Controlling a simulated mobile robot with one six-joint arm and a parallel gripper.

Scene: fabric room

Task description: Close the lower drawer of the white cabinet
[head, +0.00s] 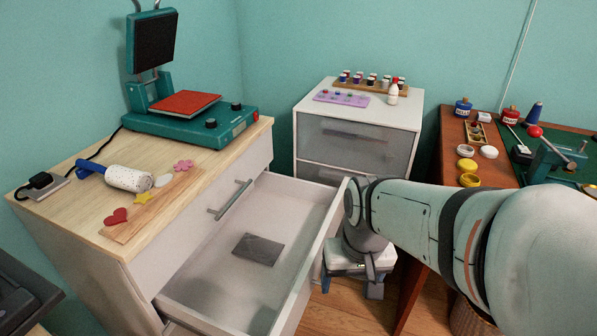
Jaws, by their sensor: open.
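The white cabinet (95,270) with a light wood top stands at the left. Its lower drawer (215,277) is pulled far out, and a flat grey piece (258,249) lies inside. The closed upper drawer front with a bar handle (230,199) shows above it. My gripper (350,286) points down just outside the drawer's front panel, to its right, with two bluish fingertips apart. It is open and holds nothing. My arm hides part of the drawer's far front corner, and I cannot tell whether the gripper touches the panel.
A heat press (190,115), a paint roller (128,178) and small felt shapes lie on the wood top. A smaller white cabinet (357,115) with grey drawers stands at the back. A brown table (450,150) with paint pots is at right. Wooden floor shows between.

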